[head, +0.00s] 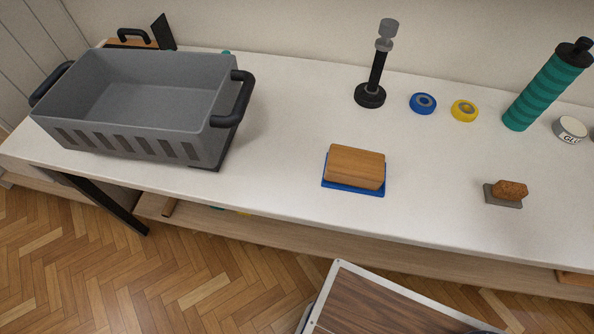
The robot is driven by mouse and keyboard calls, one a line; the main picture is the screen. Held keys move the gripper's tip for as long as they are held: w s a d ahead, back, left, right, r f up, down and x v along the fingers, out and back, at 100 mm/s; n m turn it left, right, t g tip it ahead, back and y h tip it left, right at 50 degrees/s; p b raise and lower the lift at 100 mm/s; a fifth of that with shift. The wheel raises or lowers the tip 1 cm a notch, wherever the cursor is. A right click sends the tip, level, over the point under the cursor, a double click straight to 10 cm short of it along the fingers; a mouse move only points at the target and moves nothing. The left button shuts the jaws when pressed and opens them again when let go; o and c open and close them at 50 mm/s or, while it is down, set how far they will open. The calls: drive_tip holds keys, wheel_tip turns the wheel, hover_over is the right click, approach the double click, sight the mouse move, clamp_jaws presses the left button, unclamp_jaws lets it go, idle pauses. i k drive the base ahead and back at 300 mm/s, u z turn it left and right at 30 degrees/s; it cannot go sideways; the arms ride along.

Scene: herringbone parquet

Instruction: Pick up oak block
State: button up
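The oak block (355,165) is a light brown wooden block with rounded edges. It lies on a flat blue base (350,188) near the front edge of the white table (290,150), right of the grey crate. The blue base shows along its front and left side. Nothing covers the block from above. My gripper is not in view.
A grey crate (150,95) with black handles fills the table's left end. A black stand (371,90), a blue ring (423,103), a yellow ring (464,110) and a teal cylinder (545,90) stand behind. A brown lump (510,189) on a grey pad lies right. Bare tabletop surrounds the block.

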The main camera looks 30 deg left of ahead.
sight(349, 166)
drive_tip(key=z, duration=0.65)
drive_tip(key=k, duration=0.75)
drive_tip(key=u, duration=1.2)
drive_tip(key=i, duration=0.5)
drive_tip(key=z, duration=0.1)
